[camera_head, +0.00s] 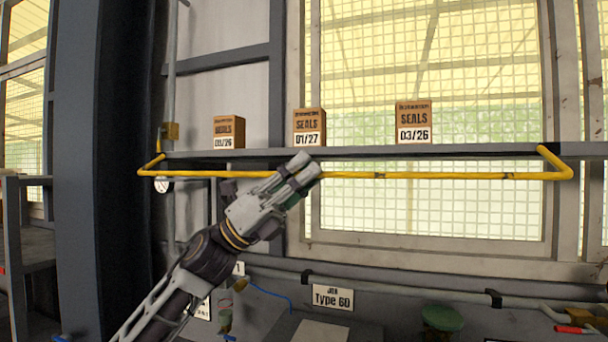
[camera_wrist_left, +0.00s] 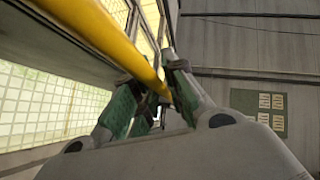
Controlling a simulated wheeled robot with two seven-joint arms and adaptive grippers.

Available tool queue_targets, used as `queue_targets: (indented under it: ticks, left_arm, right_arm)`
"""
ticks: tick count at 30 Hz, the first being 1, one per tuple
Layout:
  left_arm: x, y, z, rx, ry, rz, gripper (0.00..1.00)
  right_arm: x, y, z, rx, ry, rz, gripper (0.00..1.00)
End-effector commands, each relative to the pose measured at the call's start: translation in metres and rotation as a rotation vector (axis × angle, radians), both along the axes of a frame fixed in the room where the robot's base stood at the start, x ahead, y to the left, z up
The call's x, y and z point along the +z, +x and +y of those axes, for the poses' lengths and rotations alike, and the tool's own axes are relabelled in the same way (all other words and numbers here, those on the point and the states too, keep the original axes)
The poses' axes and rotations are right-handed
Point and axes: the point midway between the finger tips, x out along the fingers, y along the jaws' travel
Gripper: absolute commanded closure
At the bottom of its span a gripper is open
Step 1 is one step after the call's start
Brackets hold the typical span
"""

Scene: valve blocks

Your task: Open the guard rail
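The guard rail (camera_head: 420,175) is a yellow bar running along the front of a shelf in the head view, with bent ends at left and right. It also crosses the left wrist view (camera_wrist_left: 105,32) as a thick yellow bar. Whether the pads touch the bar is hard to tell. My right gripper is not in view.
Seals boxes stand on the shelf (camera_head: 370,152) behind the rail: a left box (camera_head: 229,132), a middle box (camera_head: 309,126) and a right box (camera_head: 413,121). A dark column (camera_head: 100,150) stands at left. Pipes and a green knob (camera_head: 443,318) lie below.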

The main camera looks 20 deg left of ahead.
Motion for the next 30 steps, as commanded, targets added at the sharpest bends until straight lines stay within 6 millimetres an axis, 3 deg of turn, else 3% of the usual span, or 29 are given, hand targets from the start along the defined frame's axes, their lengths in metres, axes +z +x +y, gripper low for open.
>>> queue_targets:
  ticks: [3,18,30]
  left_arm:
    - [0.0,0.0,0.0,-0.001,0.0,-0.001,0.68]
    - [-0.002,-0.001,0.001,-0.003,0.002,0.001,0.68]
    - [-0.016,-0.005,0.015,-0.004,0.002,0.001,0.68]
  right_arm:
    - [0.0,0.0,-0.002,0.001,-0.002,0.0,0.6]
    - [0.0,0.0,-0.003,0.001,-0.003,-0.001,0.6]
    - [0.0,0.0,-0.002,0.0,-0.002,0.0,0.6]
